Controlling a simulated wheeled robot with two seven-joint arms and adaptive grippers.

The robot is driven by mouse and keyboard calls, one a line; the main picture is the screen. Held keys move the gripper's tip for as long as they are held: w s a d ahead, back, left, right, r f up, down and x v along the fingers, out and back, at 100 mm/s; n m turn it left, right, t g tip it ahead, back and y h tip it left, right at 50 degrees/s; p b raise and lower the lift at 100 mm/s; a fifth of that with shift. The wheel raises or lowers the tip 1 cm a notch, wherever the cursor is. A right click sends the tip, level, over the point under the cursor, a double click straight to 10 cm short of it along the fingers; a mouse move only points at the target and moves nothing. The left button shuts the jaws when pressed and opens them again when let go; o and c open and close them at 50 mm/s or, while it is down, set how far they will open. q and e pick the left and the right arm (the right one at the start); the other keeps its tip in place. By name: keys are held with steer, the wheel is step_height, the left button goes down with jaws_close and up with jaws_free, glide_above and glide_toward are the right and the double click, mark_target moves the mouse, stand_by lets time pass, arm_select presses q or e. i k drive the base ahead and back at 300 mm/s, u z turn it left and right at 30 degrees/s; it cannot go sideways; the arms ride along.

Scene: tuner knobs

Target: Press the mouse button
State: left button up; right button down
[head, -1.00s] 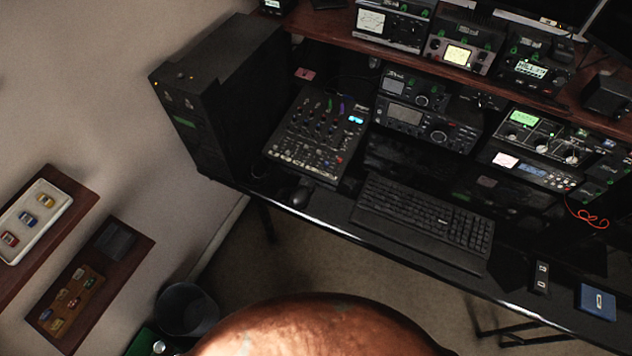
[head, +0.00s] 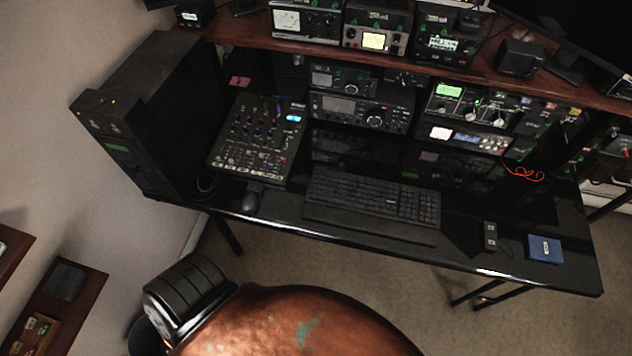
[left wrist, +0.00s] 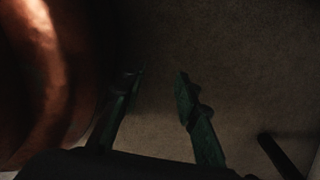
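The black computer mouse (head: 250,202) lies near the front edge of the dark desk (head: 400,238), left of the keyboard, in the head view. Its buttons are too dark to make out. My left gripper (left wrist: 160,85) shows in the left wrist view. Its two greenish fingers are apart with only the brown carpet between them. The mouse is not in that view. Neither gripper shows in the head view, and my right gripper is nowhere in view.
A black keyboard (head: 372,205) lies right of the mouse. A mixer (head: 257,140) stands behind it and a black computer tower (head: 150,115) to the left. A blue box (head: 545,249) sits at the desk's right. Wooden wall shelves (head: 60,300) are at lower left.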

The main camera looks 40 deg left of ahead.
mark_target(251, 187)
steer(key=z, duration=0.75)
steer(key=k, duration=0.25)
steer(key=u, duration=2.8)
